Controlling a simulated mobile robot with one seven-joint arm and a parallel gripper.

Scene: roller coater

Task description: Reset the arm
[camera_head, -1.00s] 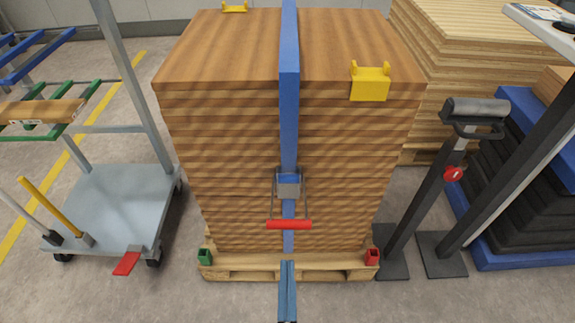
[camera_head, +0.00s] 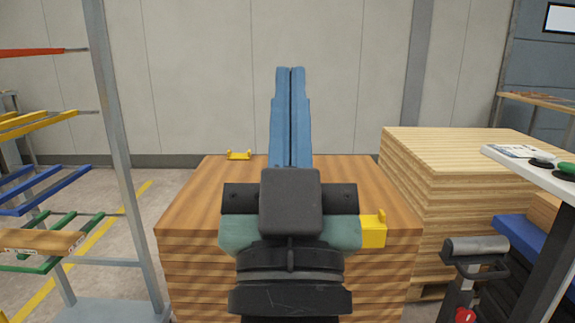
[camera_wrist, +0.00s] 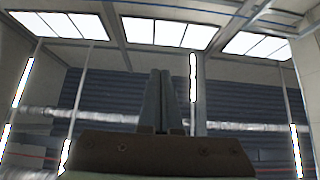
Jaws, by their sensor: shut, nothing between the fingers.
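My gripper (camera_head: 290,72) stands upright in the middle of the head view, its two long blue fingers pressed together and empty. Its dark wrist covers the middle of a wooden board stack (camera_head: 190,222) behind it. In the wrist view the closed fingers (camera_wrist: 160,75) point up towards ceiling lights, with nothing between them.
Yellow brackets sit on the board stack, one at the back left (camera_head: 239,155) and one at the front right (camera_head: 373,232). A rack cart (camera_head: 110,120) stands left. A paler board stack (camera_head: 455,190), a post with a grey roller (camera_head: 475,247) and a white table (camera_head: 530,165) stand right.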

